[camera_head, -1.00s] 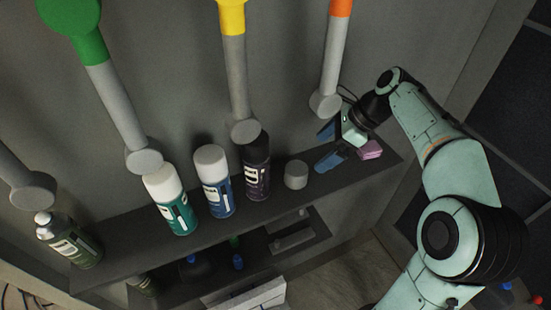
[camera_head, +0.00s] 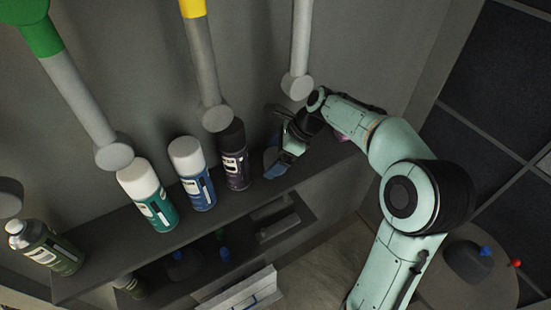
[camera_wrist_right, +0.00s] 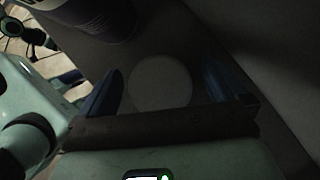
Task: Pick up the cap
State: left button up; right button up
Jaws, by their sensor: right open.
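The cap (camera_wrist_right: 160,82) shows in the right wrist view as a pale round disc on the dark shelf. It lies between the two blue fingers of my right gripper (camera_wrist_right: 162,90), with gaps on both sides. In the head view the right gripper (camera_head: 274,164) is low over the shelf, right of the black spray can, and hides the cap. The right gripper is open. My left gripper is not in view.
A black can (camera_head: 234,158), a blue can (camera_head: 193,175) and a teal can (camera_head: 150,198) stand left of the gripper on the shelf (camera_head: 115,228). A dark green bottle (camera_head: 45,248) is farther left. Hanging rods (camera_head: 208,70) end above. A pink object (camera_head: 341,137) lies behind my arm.

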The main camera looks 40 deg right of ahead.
jog(key=shift+w+a+f, duration=0.25)
jog(key=shift+a+f, duration=0.05)
jog(key=shift+f, duration=0.3)
jog(key=shift+s, duration=0.1)
